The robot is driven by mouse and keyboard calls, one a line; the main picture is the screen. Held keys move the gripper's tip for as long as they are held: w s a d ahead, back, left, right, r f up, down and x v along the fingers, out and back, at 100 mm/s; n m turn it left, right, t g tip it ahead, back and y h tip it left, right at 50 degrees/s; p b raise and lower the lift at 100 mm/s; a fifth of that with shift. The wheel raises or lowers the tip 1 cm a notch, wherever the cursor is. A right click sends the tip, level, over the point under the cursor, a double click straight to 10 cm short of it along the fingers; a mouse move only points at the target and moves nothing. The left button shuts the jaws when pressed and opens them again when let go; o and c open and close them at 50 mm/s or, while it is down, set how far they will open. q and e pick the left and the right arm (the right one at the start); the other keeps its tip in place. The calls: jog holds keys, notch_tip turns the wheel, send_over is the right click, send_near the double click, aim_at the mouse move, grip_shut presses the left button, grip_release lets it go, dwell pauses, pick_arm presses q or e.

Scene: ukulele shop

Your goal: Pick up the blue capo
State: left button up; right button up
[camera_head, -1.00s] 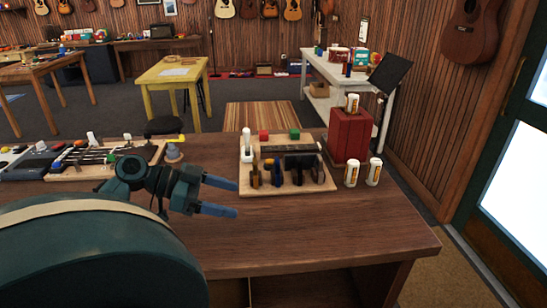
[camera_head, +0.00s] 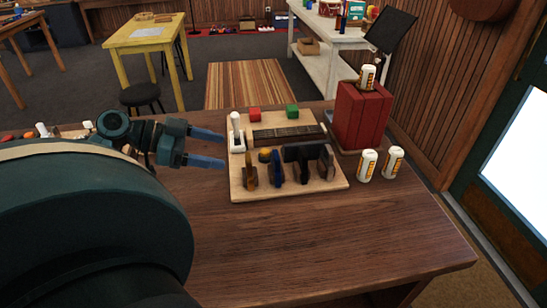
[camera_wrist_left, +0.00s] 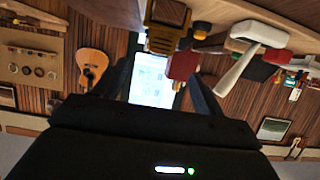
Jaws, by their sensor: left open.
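The blue capo (camera_head: 276,170) stands upright on a light wooden board (camera_head: 305,188) on the workbench. It sits between a brown-gold capo (camera_head: 250,173) on its left and a dark capo (camera_head: 300,171) on its right. My left gripper (camera_head: 225,150) is open and empty, its two blue fingers pointing right at the board's left edge, short of the capos. In the left wrist view, its dark fingers (camera_wrist_left: 158,85) are spread with nothing between them. A brown-gold capo (camera_wrist_left: 165,22) shows near the top there; I cannot make out the blue one. My right gripper is out of view.
A white-handled tool (camera_head: 236,132) stands at the board's left edge, close to my fingers. A red box (camera_head: 362,118) and white bottles (camera_head: 367,165) stand right. The bench front is clear.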

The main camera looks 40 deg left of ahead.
aim_at(249, 157)
pick_arm(q)
jog(key=b+x, duration=0.2)
jog(key=x, duration=0.4)
jog(key=shift+d+f+b, duration=0.2)
jog(key=shift+b, duration=0.15)
jog(key=shift+b+x, duration=0.3)
jog(key=shift+x, duration=0.55)
jog(key=b+x, duration=0.1)
jog(key=x, duration=0.1)
jog(key=b+x, duration=0.1)
jog(key=shift+w+d+r, duration=0.1)
jog(key=shift+w+d, duration=0.05)
jog(key=shift+w, duration=0.25)
jog(key=shift+w+d, duration=0.3)
jog(key=shift+w, duration=0.05)
jog(key=c, duration=1.1)
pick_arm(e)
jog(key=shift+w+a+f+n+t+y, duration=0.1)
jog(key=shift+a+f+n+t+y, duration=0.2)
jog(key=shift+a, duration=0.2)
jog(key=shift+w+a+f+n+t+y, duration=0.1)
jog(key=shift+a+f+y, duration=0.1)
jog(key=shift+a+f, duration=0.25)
